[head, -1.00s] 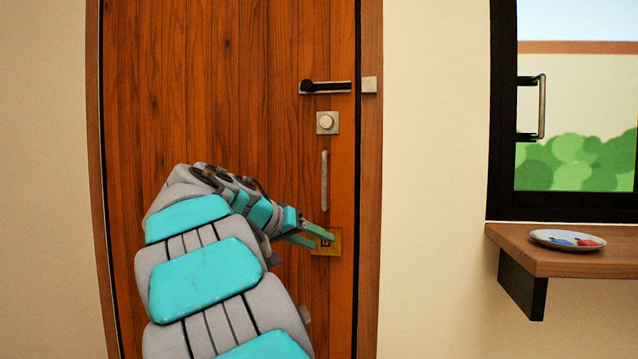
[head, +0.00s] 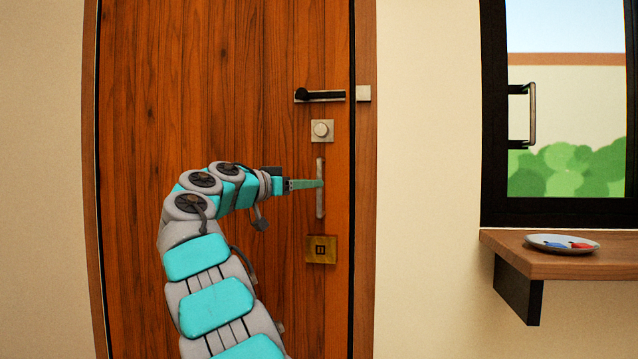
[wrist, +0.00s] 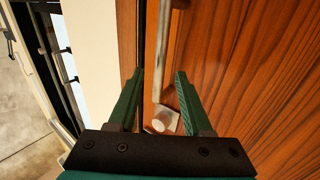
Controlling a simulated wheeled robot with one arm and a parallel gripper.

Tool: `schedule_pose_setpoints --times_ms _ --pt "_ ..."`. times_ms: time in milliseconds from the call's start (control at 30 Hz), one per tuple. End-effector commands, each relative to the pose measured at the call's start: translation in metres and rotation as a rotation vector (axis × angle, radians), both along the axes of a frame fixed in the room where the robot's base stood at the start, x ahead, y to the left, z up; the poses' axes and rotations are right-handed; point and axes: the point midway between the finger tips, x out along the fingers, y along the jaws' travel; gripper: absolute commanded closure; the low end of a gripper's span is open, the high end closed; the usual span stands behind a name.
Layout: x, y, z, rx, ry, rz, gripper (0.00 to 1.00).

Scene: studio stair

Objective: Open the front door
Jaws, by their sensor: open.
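The brown wooden front door (head: 230,100) looks closed in its frame. Under that is a vertical pale pull bar (head: 320,205), then a brass plate (head: 321,249) with a dark mark. My gripper (head: 318,184) is at the pull bar, pointing right. In the wrist view my gripper (wrist: 163,90) is open, and the pull bar (wrist: 166,50) shows between its fingers. I cannot tell whether they touch it.
A wooden shelf (head: 560,263) stands out from the wall at the right, with a plate (head: 540,243) holding small red and blue items. A black-framed window (head: 492,120) with a handle (head: 532,115) is above it. Bare wall lies between door and window.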

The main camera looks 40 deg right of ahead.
Motion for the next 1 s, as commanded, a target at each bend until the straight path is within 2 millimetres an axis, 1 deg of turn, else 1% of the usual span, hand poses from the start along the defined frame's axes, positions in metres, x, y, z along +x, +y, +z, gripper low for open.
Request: schedule_pose_setpoints --times_ms 33,100,300,400,567,667,1000 --pt "0.001 -0.009 0.001 0.002 0.000 -0.002 0.50" --pt "0.002 -0.020 0.001 0.002 0.000 0.000 0.50" --pt "0.005 -0.043 0.002 0.000 -0.001 0.001 0.50" --pt "0.005 -0.046 0.001 0.000 0.000 0.001 0.50" --pt "0.005 -0.046 0.001 0.000 0.000 0.001 0.50" --pt "0.005 -0.046 0.001 0.000 0.000 0.002 0.59" --pt "0.006 -0.046 0.000 0.000 0.001 0.002 0.98"
